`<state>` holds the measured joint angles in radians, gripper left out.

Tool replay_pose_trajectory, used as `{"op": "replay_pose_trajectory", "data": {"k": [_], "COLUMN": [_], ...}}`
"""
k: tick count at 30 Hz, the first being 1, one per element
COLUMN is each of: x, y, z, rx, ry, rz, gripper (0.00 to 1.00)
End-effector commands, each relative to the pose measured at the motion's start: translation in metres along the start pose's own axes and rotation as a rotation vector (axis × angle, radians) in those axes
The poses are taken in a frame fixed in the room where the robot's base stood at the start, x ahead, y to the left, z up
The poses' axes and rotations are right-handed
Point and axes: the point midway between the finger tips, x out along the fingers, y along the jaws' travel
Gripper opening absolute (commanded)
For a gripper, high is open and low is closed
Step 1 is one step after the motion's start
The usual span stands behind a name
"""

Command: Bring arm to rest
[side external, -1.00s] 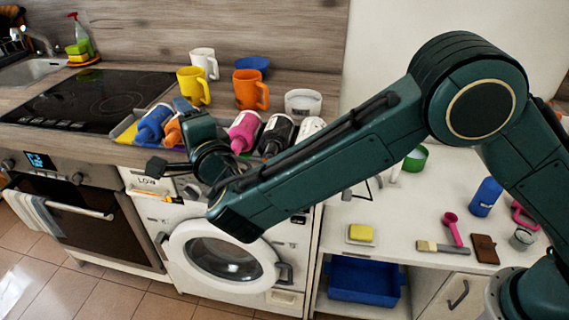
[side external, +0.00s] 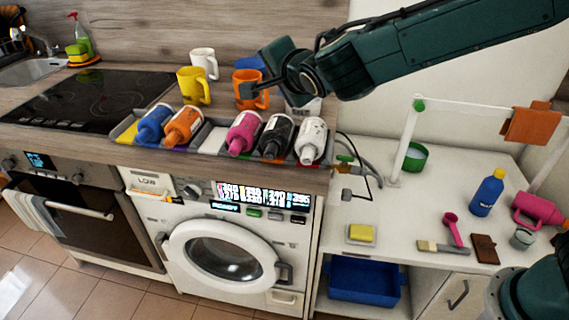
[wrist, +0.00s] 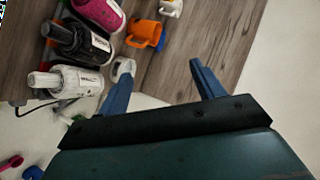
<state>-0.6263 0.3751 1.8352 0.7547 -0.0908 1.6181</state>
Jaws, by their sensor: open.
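No part of my arm touches the washer.
A tray (side external: 208,138) of several bottles lies on the counter, right of the black hob (side external: 95,100). A yellow mug (side external: 192,87) and a white mug (side external: 204,63) stand behind it. The right-hand table (side external: 400,210) holds small items and a blue bottle (side external: 487,193).

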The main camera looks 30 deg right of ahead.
Motion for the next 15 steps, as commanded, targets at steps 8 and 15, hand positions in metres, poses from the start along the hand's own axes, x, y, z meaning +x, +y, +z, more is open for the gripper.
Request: {"op": "replay_pose_trajectory", "data": {"k": [8,15], "x": [-0.037,-0.08], "y": [0.025,0.056], "z": [-0.074,-0.12], "rx": [-0.191,-0.374], "ry": [-0.058,-0.154], "rz": [0.154,0.254], "gripper": [0.67,0.67]}}
